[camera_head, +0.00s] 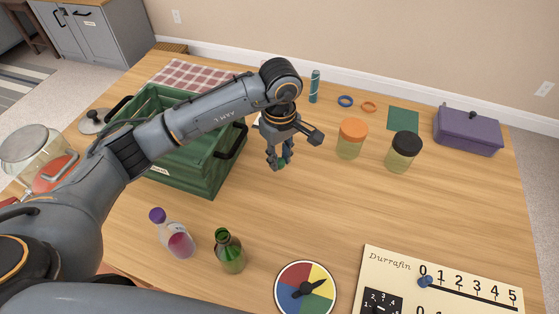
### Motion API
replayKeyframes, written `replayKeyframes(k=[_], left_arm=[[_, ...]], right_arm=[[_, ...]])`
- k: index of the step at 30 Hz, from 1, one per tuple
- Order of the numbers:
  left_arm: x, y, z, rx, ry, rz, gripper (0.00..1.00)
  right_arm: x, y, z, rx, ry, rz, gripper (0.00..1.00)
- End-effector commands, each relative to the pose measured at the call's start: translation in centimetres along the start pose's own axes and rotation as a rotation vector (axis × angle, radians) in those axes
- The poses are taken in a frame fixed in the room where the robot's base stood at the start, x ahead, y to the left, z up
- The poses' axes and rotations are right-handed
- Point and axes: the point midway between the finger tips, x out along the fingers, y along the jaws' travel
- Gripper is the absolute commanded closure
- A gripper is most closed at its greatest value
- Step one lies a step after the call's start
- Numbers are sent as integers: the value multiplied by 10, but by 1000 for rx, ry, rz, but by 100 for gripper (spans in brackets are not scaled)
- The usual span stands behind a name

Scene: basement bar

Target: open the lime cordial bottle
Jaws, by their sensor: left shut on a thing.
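A green bottle (231,254), which looks like the lime cordial bottle, stands upright on the table at the lower middle. I can make out no cap on its mouth. My left gripper (279,164) is up and to the right of the bottle, apart from it, pointing down beside the green crate. It is shut on a small green thing (281,162), mostly hidden by the fingers, which looks like a cap. My right gripper is not in view.
A purple-capped bottle (174,236) stands left of the green one. A green crate (186,165) is behind them. Two jars (352,139), a purple box (468,132), a colour dial (305,289) and a number board (440,281) are around. The table's middle right is clear.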

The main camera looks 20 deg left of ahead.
Motion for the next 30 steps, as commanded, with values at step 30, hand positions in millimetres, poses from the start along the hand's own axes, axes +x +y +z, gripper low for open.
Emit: replayKeyframes(k=[30], left_arm=[[59, 13, -18, 1, 1, 2, 62]], right_arm=[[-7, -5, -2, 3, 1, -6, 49]])
